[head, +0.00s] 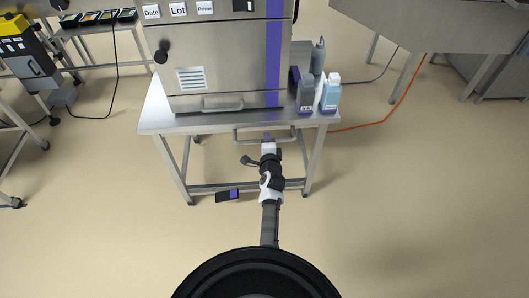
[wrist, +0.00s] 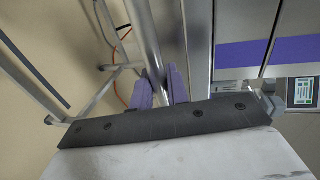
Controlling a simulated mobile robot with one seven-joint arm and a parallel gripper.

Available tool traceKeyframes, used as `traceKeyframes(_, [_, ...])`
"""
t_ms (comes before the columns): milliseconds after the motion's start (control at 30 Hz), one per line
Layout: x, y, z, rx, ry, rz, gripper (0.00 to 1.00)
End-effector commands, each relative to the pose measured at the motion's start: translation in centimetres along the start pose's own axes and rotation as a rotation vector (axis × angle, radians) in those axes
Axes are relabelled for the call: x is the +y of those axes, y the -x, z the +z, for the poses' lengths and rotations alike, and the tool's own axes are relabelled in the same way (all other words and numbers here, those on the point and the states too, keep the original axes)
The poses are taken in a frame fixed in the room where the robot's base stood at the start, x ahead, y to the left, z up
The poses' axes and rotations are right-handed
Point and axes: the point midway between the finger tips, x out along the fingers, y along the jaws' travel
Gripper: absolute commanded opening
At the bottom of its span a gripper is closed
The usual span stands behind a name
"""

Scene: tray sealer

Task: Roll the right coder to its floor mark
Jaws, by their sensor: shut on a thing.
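A steel cabinet (head: 220,62) with "Date", "Lot" and a partly legible third label and a purple stripe stands on a steel cart (head: 160,119) in the head view. I take it for the coder, but cannot tell whether it is the right one. The cart has a handle bar (head: 242,140) at its front. My gripper (head: 267,137) is at this bar. In the wrist view its purple fingers (wrist: 162,86) are shut on the metal bar (wrist: 146,38). No floor mark can be made out.
A dark bottle (head: 306,95) and a blue bottle (head: 331,93) stand at the cart top's right corner. A small black and purple object (head: 227,195) lies on the floor by the cart. An orange cable (head: 385,116) crosses the floor at right. The floor at front right is clear.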

Motion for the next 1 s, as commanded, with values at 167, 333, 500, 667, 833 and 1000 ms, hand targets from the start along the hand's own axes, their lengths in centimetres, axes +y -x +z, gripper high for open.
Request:
traceKeyframes(167, [-1.1, -3.6, 0.1, -0.003, 0.002, -0.009, 0.00])
traceKeyframes(333, [-1.6, -6.3, 0.1, -0.002, 0.001, -0.009, 0.00])
traceKeyframes(500, [-2.0, -8.3, 0.1, -0.001, 0.001, -0.009, 0.00])
traceKeyframes(667, [-2.3, -9.5, 0.1, 0.000, 0.001, -0.008, 0.00])
traceKeyframes(833, [-2.5, -10.1, 0.1, 0.000, 0.001, -0.007, 0.00])
traceKeyframes(1000, [-2.7, -10.3, 0.1, 0.000, 0.001, -0.009, 0.00])
